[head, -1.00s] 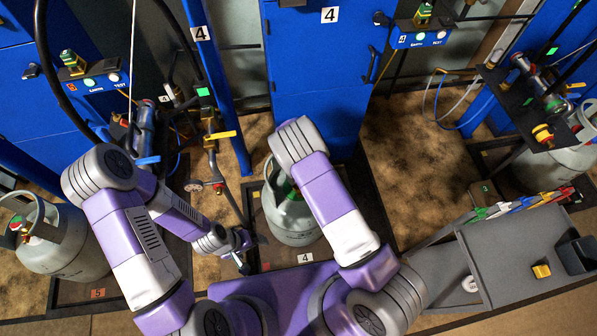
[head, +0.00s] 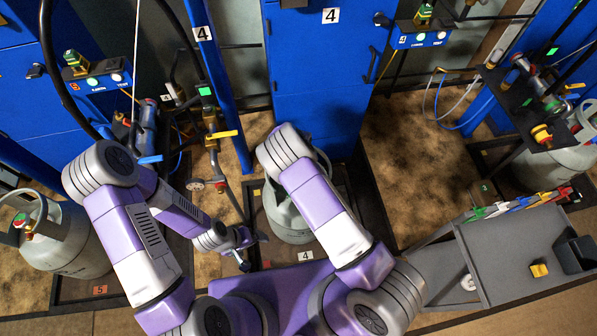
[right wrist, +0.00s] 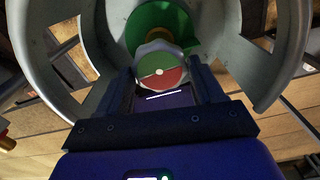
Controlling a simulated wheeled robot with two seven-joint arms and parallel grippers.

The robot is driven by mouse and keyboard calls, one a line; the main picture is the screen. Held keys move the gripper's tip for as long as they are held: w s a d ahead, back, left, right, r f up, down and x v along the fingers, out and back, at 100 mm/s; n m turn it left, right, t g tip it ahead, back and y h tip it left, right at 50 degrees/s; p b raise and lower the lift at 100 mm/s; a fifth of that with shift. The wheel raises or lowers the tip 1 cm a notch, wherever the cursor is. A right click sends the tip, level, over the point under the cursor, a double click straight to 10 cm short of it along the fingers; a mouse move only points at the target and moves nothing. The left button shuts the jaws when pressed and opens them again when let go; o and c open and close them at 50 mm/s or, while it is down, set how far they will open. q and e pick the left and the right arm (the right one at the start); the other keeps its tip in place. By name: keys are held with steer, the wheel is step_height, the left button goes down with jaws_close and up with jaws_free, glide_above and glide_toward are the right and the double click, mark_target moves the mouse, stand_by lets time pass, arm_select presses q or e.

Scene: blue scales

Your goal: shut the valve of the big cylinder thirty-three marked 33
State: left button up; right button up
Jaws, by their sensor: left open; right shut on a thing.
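A big grey cylinder (head: 288,222) stands behind the plate marked 4; my right arm covers much of it, and I cannot read 33 on it. In the right wrist view, a grey collar (right wrist: 240,85) surrounds a valve knob (right wrist: 160,70) with a half green, half red top. A green part (right wrist: 165,28) sits just beyond the knob. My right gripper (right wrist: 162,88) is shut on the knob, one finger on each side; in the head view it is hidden. My left gripper (head: 246,250) is open and empty, low and left of this cylinder.
Another grey cylinder (head: 62,245) stands at the left by the plate marked 5, and one (head: 550,165) at the right. Blue cabinets (head: 318,90) stand behind. A grey cart (head: 520,245) is at the lower right. Brown floor (head: 420,170) lies open between.

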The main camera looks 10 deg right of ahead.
stand_by(0.5)
steer(key=o, duration=1)
steer(key=shift+o, duration=0.2)
steer(key=shift+r, duration=0.1)
step_height(320, 180, up, 7)
steer(key=shift+r+p, duration=0.2)
steer(key=shift+p, duration=1)
